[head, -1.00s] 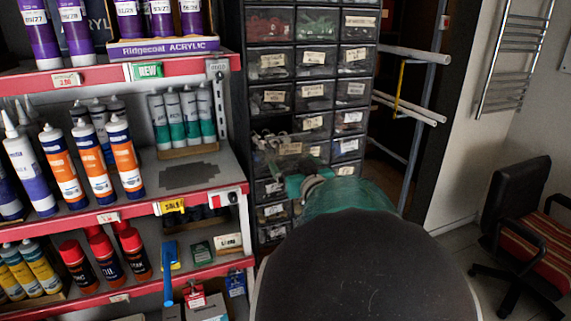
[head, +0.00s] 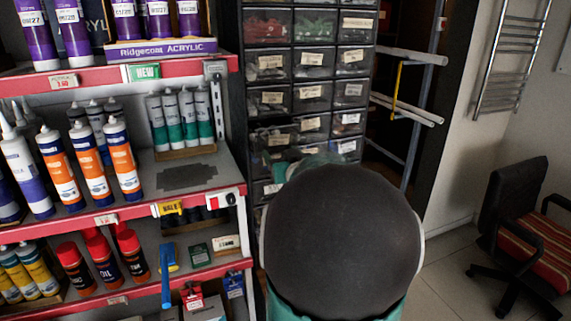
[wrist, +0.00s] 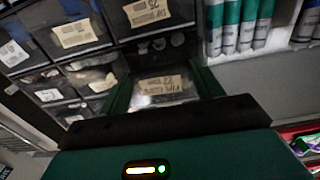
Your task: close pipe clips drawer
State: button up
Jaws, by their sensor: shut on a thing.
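The small-parts cabinet (head: 309,62) is a dark stack of clear-fronted drawers with cream labels. In the wrist view, a labelled clear drawer (wrist: 163,88) lies between the green fingers of my gripper (wrist: 163,92); its label looks like the pipe clips one, though the print is blurred. The gripper is shut on this drawer's front. In the head view, my dark round arm link hides most of the gripper and the lower drawers.
A shelf unit (head: 128,221) with red edges, holding tubes and cans, stands close on the left. White pipes (head: 411,54) on a rack stick out to the right. A black chair (head: 513,212) stands on the open floor at the right.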

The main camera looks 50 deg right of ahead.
aim_at(277, 150)
jog(key=x, duration=0.6)
jog(key=shift+w+d, duration=0.1)
jog(key=shift+w, duration=0.05)
jog(key=o, duration=1.4)
jog(key=shift+d+f, duration=0.1)
jog(key=shift+w, duration=0.1)
jog(key=v, duration=1.4)
